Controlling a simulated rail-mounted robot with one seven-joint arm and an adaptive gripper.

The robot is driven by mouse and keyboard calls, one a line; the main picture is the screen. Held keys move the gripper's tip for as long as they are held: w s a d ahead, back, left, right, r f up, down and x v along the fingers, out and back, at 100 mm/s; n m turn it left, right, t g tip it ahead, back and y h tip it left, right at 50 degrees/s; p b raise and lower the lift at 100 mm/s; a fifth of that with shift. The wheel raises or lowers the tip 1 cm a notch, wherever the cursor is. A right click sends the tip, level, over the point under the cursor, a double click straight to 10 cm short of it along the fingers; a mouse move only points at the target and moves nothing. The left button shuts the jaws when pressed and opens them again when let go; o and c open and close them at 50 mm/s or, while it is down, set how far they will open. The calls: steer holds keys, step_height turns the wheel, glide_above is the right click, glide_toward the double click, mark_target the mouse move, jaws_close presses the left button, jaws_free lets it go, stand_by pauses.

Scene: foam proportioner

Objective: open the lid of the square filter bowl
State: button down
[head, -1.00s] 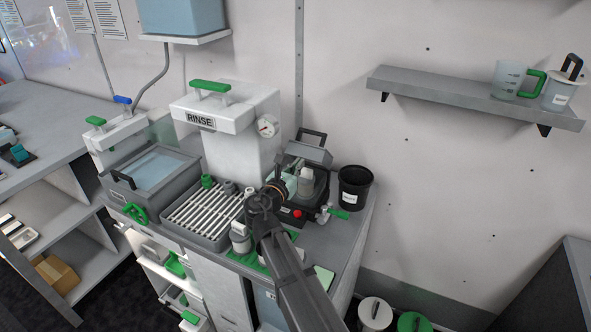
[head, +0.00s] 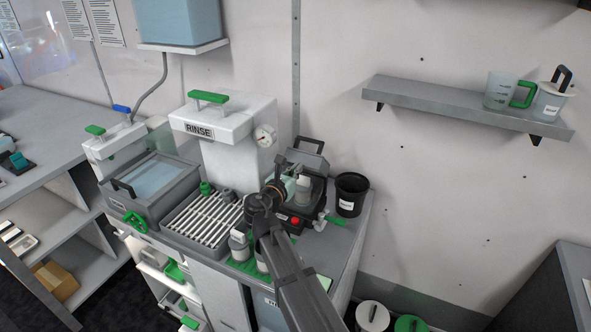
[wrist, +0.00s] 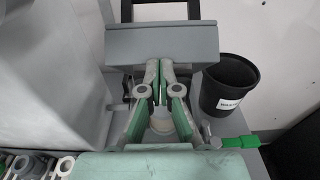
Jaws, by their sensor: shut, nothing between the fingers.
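A dark square unit (head: 286,220) with a red button stands on the right part of the bench; I take it for the filter bowl. Its grey lid (head: 309,158) with a black handle (head: 312,142) is tilted up at the back. In the wrist view the lid (wrist: 162,43) stands upright just beyond my fingertips, its handle (wrist: 125,10) at the top edge. My gripper (wrist: 158,76) is shut and empty, in front of the lid; I cannot tell whether it touches. A pale cylinder (wrist: 162,122) shows below and between the fingers. In the head view my gripper (head: 293,180) is over the unit.
A black waste bin (head: 351,195) stands right of the unit, beside a green-handled valve (head: 335,220). The white rinse housing (head: 235,140) and slatted rack (head: 203,220) are to the left. A wall shelf (head: 460,110) holds a jug and a lidded container.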

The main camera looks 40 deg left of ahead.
mark_target(303, 154)
steer(key=shift+w+a+r+p, duration=0.2)
steer(key=shift+w+r+p, duration=0.6)
steer(key=shift+p, duration=0.5)
steer(key=w+r, duration=0.1)
steer(key=w+r+p, duration=0.1)
steer(key=w, duration=0.1)
steer(key=shift+w+a+r, duration=0.2)
steer(key=shift+a+r, duration=0.2)
steer(key=shift+w+a+r+p, duration=0.15)
steer(key=shift+w+r+p, duration=0.05)
steer(key=shift+w, duration=0.4)
steer(key=shift+w+a+r+p, duration=0.1)
steer(key=shift+w+r+p, duration=0.1)
steer(key=shift+w, duration=0.35)
